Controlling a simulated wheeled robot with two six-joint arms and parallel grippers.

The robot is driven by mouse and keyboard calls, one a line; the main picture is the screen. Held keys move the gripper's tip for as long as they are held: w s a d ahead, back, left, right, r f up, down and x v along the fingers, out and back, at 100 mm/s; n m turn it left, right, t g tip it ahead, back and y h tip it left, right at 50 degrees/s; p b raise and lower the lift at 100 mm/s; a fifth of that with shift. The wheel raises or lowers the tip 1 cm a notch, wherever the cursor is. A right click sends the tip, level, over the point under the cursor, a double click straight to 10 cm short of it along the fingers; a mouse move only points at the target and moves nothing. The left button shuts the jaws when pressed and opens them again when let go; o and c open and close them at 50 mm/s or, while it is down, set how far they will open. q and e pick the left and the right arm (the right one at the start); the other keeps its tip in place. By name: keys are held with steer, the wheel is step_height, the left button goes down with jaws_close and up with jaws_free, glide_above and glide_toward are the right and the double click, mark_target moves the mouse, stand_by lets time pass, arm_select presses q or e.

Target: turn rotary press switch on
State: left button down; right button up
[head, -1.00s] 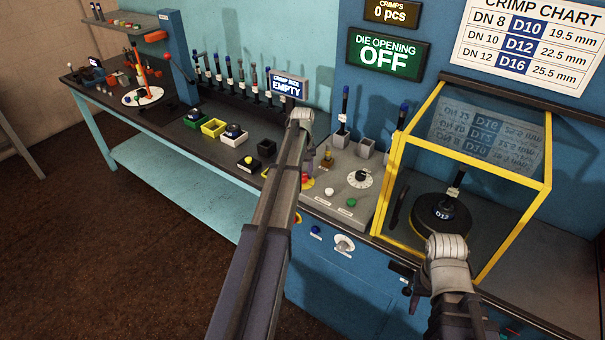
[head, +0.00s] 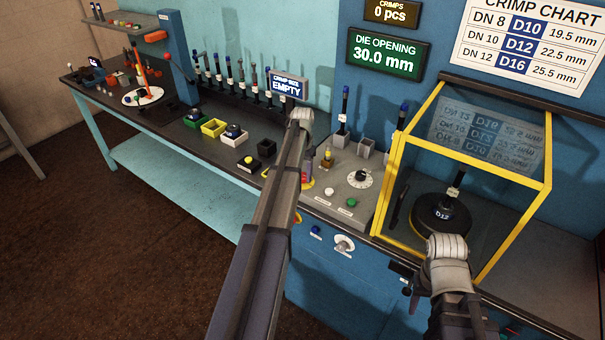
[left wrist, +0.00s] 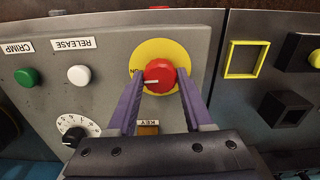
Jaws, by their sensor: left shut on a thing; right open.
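The rotary press switch is a red round knob with a white line (left wrist: 158,76) on a yellow disc (left wrist: 154,48), on the grey control panel. In the left wrist view, my left gripper (left wrist: 160,82) has its two purple fingers on opposite sides of the knob and is shut on it. In the head view my left arm hides most of the switch. The die opening display (head: 387,55) is lit green and reads 30.0 mm. My right arm stands in front of the yellow-framed guard; its gripper fingers cannot be made out.
The panel also has a white release button (left wrist: 78,75), a green crimp button (left wrist: 27,77), a dial (left wrist: 77,129) and a key switch (left wrist: 148,128). The yellow-framed guard (head: 393,180) encloses a black die marked D12 (head: 440,213). Small bins (head: 214,127) stand on the bench to the left.

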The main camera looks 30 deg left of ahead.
mark_target(303, 175)
arm_select(q)
steer(key=shift+m, duration=0.5)
steer(key=shift+c, duration=1.5)
jaws_free()
step_height(303, 175, up, 8)
steer(key=p, duration=0.8)
steer(key=shift+f, duration=0.1)
